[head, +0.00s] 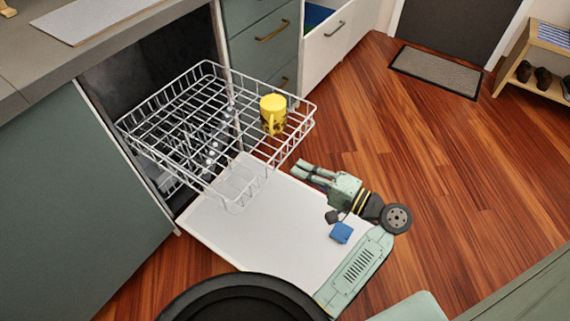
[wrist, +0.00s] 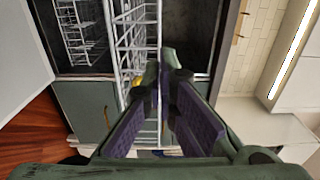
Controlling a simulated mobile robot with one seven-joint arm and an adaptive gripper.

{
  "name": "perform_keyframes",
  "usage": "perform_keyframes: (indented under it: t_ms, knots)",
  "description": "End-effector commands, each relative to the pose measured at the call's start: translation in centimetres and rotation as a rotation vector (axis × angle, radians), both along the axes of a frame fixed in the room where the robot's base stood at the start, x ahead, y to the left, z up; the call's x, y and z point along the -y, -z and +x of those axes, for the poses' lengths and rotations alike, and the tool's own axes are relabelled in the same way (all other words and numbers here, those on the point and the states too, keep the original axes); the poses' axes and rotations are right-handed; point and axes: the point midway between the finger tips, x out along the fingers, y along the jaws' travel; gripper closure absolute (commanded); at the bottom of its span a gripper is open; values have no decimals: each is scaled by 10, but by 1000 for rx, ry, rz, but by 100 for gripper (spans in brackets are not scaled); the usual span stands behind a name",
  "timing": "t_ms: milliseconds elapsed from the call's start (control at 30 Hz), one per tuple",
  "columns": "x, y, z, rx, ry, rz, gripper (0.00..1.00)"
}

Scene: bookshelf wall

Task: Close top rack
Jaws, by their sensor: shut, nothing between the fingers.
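The top rack (head: 165,122) is a white wire basket, pulled out of the dishwasher over its lowered door (head: 265,235). A yellow mug (head: 273,108) stands on the rack near its right side. My gripper (head: 299,168) is just right of the rack's front in the head view, pointing left towards it. Its fingers are shut with nothing held. In the wrist view the rack's wires (wrist: 125,35) lie beyond the fingers (wrist: 162,72), with a bit of the yellow mug (wrist: 137,80) showing. I cannot tell whether the fingertips touch the rack.
A small blue block (head: 341,232) shows over the door, beside my arm. Green drawers (head: 262,50) adjoin the dishwasher, and a white drawer (head: 325,35) beyond stands open. A dark mat (head: 435,72) and a shoe rack (head: 540,70) lie farther off. The wooden floor at right is clear.

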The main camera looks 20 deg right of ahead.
Motion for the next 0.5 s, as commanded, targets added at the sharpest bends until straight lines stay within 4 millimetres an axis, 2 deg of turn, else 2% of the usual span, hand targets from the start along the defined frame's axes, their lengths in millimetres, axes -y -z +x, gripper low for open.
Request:
perform_keyframes:
  t_ms: [200,500]
  knots:
    - [-22,2,31,1,-2,-2,100]
    - [-31,0,45,1,0,1,100]
